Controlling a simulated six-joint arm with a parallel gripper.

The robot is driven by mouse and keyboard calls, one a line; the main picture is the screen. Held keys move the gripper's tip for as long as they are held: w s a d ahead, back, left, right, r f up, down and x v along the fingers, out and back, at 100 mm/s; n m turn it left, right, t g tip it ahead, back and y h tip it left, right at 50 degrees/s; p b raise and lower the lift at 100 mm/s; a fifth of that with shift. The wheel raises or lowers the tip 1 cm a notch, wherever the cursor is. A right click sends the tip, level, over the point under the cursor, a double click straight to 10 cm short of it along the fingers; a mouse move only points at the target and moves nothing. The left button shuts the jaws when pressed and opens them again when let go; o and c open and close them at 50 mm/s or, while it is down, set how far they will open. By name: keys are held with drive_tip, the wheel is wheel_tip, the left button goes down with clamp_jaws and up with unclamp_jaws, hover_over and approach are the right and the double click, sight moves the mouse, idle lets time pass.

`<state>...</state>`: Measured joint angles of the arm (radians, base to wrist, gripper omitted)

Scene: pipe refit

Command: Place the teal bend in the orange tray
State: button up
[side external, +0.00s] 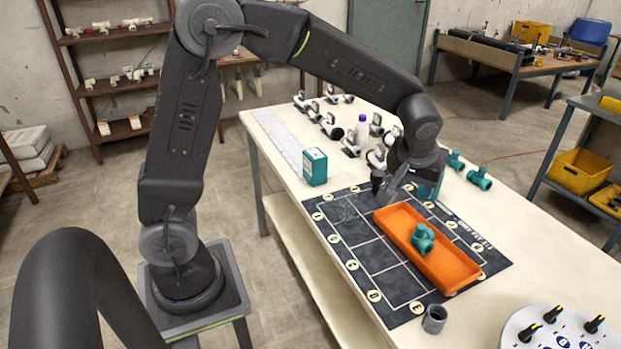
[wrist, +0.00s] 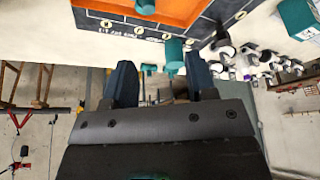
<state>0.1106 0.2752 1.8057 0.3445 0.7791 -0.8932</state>
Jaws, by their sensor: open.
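The orange tray (side external: 450,268) lies on the dark marked mat on the bench; its edge also shows at the top of the wrist view (wrist: 178,12). A teal fitting (side external: 423,240) sits inside the tray, and it shows in the wrist view (wrist: 145,6). My gripper (side external: 405,190) is tilted low over the mat beside the tray's far end. In the wrist view its dark fingers (wrist: 162,85) are apart with nothing held between them. Another teal piece (wrist: 174,55) shows beyond the fingers, outside the tray. I cannot tell for certain which teal piece is the bend.
Two teal fittings (side external: 480,178) (side external: 455,160) lie right of my gripper. White fittings (side external: 335,127) crowd the bench's far end, near a teal box (side external: 315,167). A grey cup (side external: 434,319) and a knobbed panel (side external: 555,332) stand at the near end. The mat's left part is clear.

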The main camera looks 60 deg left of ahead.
drive_tip(key=s+r+m+t+h, duration=0.1)
drive_tip(key=s+r+m, duration=0.2)
drive_tip(key=s, duration=0.9)
drive_tip(key=s+r+m+h, duration=0.1)
drive_tip(key=s+r+m, duration=0.2)
drive_tip(key=s, duration=0.9)
drive_tip(key=shift+s+a+r+m+t, duration=0.2)
drive_tip(key=shift+a+r+m+t, duration=0.15)
drive_tip(key=shift+r, duration=0.5)
